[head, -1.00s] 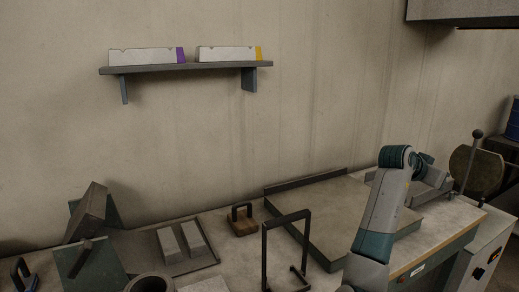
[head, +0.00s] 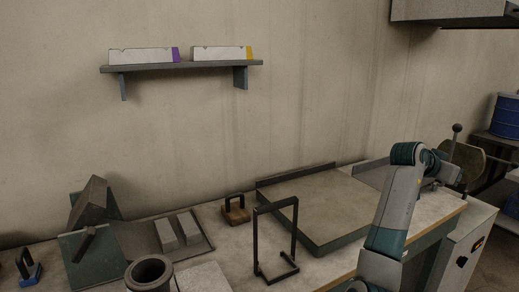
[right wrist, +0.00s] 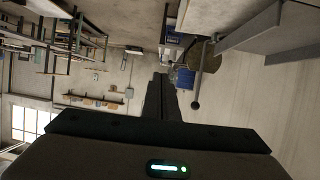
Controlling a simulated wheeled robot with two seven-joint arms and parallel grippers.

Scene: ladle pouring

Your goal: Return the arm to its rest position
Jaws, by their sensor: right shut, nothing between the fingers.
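My right arm (head: 398,200) rises at the lower right of the head view, bent at a teal elbow joint, with its forearm reaching away to the right. My right gripper (right wrist: 162,92) shows in the right wrist view as dark fingers closed together with nothing between them. It points out over the room, apart from any object. In the head view the gripper is hard to make out behind the forearm. My left gripper is in neither view.
The bench holds a shallow tray (head: 322,234), a dark upright frame (head: 256,240), a wooden block with a handle (head: 236,210) and a round dark pot (head: 150,272). A ball-topped lever (head: 457,142) stands near the forearm. A wall shelf (head: 180,67) carries two boxes.

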